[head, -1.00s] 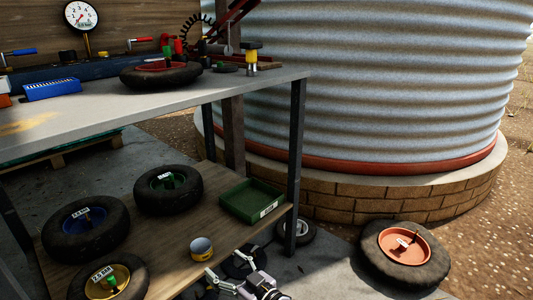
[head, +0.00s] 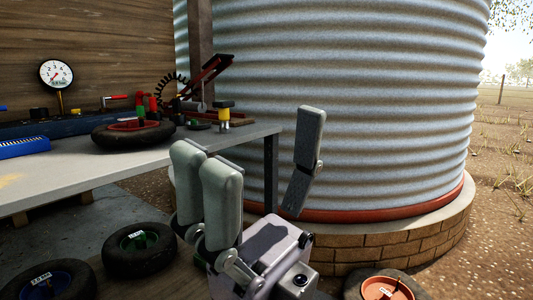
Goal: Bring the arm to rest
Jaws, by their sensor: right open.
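My right gripper (head: 262,178) is large in the lower middle of the head view, raised close to the camera. Its pale grey fingers are spread wide apart, two pads on the left and one on the right, with nothing between them. It shows in front of the table's right end and the corrugated tank; no contact with either is visible. My left gripper is not in view.
The workbench (head: 92,177) at left holds a tyre with a red rim (head: 133,132), a pressure gauge (head: 56,74) and a blue tray (head: 24,146). Tyres with green (head: 139,243) and blue hubs lie below. The tank (head: 400,110) stands behind; a red-rimmed tyre (head: 388,288) lies at lower right.

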